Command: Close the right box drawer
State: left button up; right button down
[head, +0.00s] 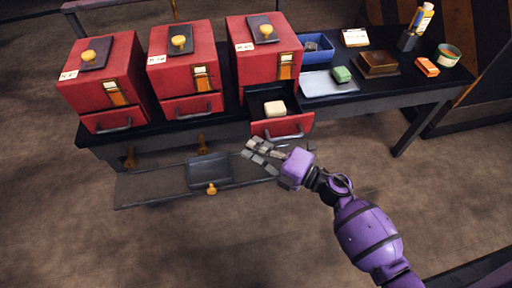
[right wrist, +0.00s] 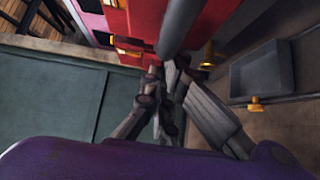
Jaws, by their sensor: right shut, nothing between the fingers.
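The right red box (head: 265,62) stands on the dark bench with its drawer (head: 283,126) pulled out. A cream block (head: 275,108) lies inside the drawer. The drawer's grey bar handle (head: 286,136) is on its red front. My right gripper (head: 251,148) is shut and empty, just in front of and below the drawer front, left of the handle's middle. In the right wrist view its fingers (right wrist: 168,78) point at a red face and a grey bar (right wrist: 180,25); I cannot tell whether they touch. My left gripper is out of view.
Two similar red boxes (head: 100,85) (head: 183,72) stand to the left, their drawers in. A blue bin (head: 317,47), a pale tray (head: 328,88), a green block (head: 342,74) and a brown box (head: 379,65) are to the right. A low shelf (head: 150,187) holds a dark tray (head: 209,170).

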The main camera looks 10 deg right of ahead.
pick_arm(q)
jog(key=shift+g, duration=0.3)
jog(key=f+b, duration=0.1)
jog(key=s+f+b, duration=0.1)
jog(key=b, duration=0.1)
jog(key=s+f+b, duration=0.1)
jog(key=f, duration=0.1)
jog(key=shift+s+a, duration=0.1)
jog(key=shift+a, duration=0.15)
pick_arm(e)
jog(key=w, duration=1.5)
jog(key=shift+a+r, duration=0.15)
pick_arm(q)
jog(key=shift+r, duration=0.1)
pick_arm(e)
jog(key=shift+r, duration=0.1)
